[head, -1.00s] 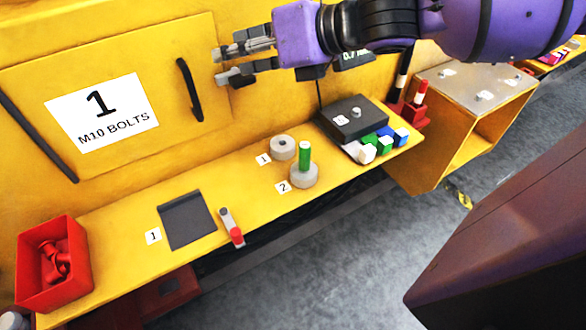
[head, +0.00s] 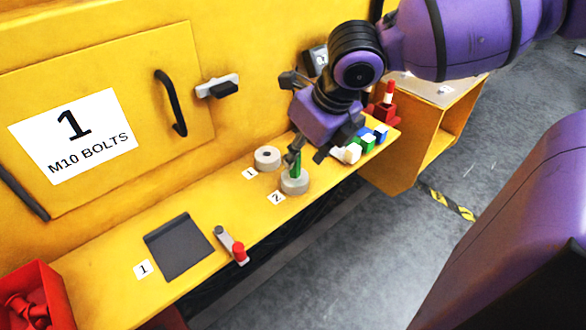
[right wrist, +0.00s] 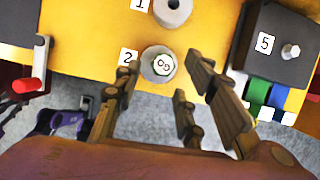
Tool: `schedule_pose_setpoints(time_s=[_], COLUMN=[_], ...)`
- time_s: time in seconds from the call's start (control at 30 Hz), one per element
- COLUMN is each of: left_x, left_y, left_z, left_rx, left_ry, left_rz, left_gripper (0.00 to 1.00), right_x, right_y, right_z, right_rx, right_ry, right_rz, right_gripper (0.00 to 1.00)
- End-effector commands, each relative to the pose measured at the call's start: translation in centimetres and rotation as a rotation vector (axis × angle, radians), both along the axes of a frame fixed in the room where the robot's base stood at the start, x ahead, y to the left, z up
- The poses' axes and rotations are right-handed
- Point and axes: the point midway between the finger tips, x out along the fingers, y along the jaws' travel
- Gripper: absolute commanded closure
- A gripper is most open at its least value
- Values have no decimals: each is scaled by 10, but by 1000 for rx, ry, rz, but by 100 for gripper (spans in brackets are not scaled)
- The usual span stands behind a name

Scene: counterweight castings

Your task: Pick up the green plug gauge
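The green plug gauge (head: 297,168) stands upright in the grey round casting (head: 295,184) beside the label 2. In the right wrist view its round end (right wrist: 163,64) faces the camera with a pale "GO" mark, and the casting (right wrist: 149,75) shows around it. My right gripper (head: 301,155) is over the gauge, its fingers pointing down and partly covering it. In the right wrist view the open fingers (right wrist: 164,68) lie to either side of the gauge, with visible gaps. Contact is not seen. My left gripper is not in view.
A second grey casting (head: 267,158) lies behind, by label 1. White, green and blue blocks (head: 368,141) and a dark box (right wrist: 275,48) stand to the right. A dark plate (head: 180,246) and a red-ended piece (head: 239,251) lie left. The yellow shelf's front edge is close.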

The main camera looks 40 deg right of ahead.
Motion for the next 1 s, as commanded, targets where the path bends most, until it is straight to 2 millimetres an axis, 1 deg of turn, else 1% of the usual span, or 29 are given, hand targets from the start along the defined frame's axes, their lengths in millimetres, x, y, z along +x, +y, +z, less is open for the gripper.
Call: schedule_pose_setpoints(time_s=[0.03,0.1,0.2,0.3,0.43,0.67,0.97,1.0], left_x=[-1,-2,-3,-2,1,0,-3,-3], left_y=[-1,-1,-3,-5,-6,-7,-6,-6], left_z=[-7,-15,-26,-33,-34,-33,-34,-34], left_rx=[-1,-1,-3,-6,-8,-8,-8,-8], left_ry=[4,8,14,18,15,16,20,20], left_rz=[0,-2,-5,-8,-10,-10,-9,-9], left_gripper=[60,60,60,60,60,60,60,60], right_x=[2,6,11,16,19,20,19,19], right_y=[1,2,4,4,4,4,4,4], right_z=[-9,-18,-31,-40,-44,-42,-42,-42], right_rx=[3,3,4,4,3,0,1,2], right_ry=[1,2,1,1,-3,-4,-4,-4], right_rz=[1,0,1,0,0,0,0,1], right_gripper=[62,62,62,62,62,62,100,100])
